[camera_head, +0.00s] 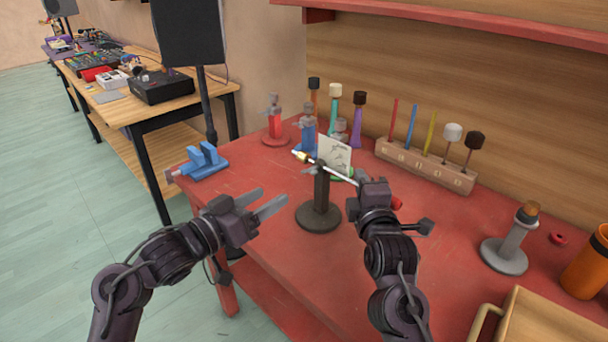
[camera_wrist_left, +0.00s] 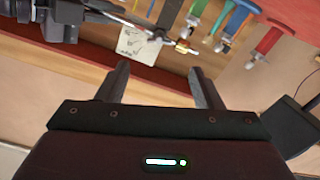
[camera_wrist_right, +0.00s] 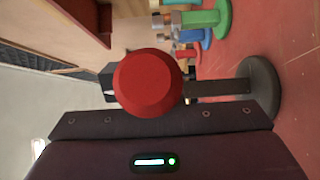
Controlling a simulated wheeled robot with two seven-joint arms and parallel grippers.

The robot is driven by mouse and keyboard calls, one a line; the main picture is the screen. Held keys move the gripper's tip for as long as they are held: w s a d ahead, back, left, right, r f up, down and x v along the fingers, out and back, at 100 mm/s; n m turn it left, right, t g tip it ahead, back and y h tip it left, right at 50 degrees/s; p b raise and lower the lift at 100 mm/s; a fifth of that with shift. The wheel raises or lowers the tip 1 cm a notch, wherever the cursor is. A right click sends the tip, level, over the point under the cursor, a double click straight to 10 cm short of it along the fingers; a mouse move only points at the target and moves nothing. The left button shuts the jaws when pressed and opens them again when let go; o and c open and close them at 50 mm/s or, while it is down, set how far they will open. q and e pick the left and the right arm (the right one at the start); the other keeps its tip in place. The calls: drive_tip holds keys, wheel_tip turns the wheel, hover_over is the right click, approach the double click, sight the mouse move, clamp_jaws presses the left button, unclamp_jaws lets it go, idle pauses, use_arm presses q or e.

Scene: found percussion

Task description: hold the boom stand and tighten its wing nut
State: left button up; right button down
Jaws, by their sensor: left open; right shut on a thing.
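The boom stand (camera_head: 319,196) has a dark post upright on a round base. A thin silver rod (camera_head: 343,177) crosses its top, with a brass-coloured fitting (camera_head: 300,156) at the left end and a red knob (camera_head: 397,203) at the right. My right gripper (camera_head: 365,187) is shut on the rod near the red knob. The knob (camera_wrist_right: 148,82) hides the grip in the right wrist view. My left gripper (camera_head: 274,197) is open and empty, left of the post and apart from it. The left wrist view shows the brass fitting (camera_wrist_left: 183,47) beyond its fingers. I cannot make out a wing nut.
A white card (camera_head: 333,154) stands behind the rod. Several coloured stands and a wooden rack (camera_head: 425,167) line the back of the red table (camera_head: 265,165). A blue vise (camera_head: 204,161) sits at the left edge. A grey stand (camera_head: 505,255) and orange cup (camera_head: 588,265) are right.

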sight(306, 174)
use_arm(q)
drive_tip(key=x, duration=1.1)
drive_tip(key=shift+w+d, duration=0.1)
drive_tip(key=shift+d, duration=0.05)
drive_tip(key=c, duration=1)
drive_tip(key=shift+m, duration=1.6)
drive_tip(key=o, duration=1)
drive_tip(key=v, duration=1.2)
